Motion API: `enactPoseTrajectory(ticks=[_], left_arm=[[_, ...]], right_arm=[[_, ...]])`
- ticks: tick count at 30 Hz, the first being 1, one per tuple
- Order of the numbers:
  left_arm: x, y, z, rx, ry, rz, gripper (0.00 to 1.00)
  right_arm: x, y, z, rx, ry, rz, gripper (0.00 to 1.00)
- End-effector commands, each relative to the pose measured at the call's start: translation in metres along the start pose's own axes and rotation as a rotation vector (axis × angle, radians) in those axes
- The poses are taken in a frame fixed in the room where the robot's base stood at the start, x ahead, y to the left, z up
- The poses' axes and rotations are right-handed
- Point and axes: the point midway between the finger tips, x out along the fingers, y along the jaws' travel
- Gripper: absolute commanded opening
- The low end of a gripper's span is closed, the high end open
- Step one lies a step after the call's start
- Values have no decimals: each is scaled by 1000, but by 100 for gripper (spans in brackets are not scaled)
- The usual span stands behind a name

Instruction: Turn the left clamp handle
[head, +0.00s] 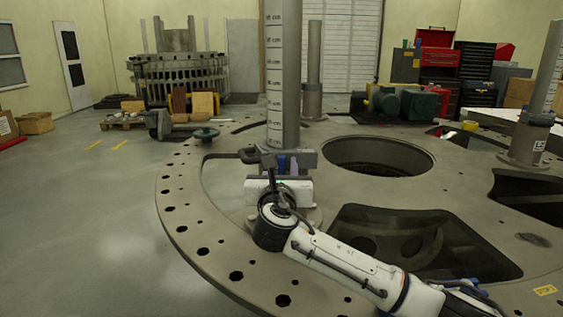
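A dark clamp (304,158) sits around the foot of the tall marked grey post (284,75), left of the picture's centre. Its dark handle (249,155) sticks out to the left. My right arm comes in from the lower right. My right gripper (281,168), with a white body, is at the near side of the clamp, just right of the handle. Its fingers are small and partly merge with the clamp, so I cannot tell whether they touch it or are shut. My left gripper is not in view.
The big round turret plate (186,225) has bolt holes along its rim and large openings, one round (378,156). A second post (541,85) stands at the right. The floor (80,220) at left is clear.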

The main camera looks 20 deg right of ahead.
Motion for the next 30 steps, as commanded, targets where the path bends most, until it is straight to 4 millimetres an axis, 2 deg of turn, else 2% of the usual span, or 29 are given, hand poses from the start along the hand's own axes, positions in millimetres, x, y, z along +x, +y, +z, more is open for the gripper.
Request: enactPoseTrajectory(ticks=[6,15,17,21,30], left_arm=[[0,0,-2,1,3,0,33],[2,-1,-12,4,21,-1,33],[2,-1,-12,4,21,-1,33],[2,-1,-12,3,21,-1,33],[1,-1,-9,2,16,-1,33]], right_arm=[[18,1,0,1,0,0,33],[20,1,0,2,0,2,33],[20,1,0,2,0,2,24],[20,1,0,1,0,2,1],[20,0,0,21,0,2,0]])
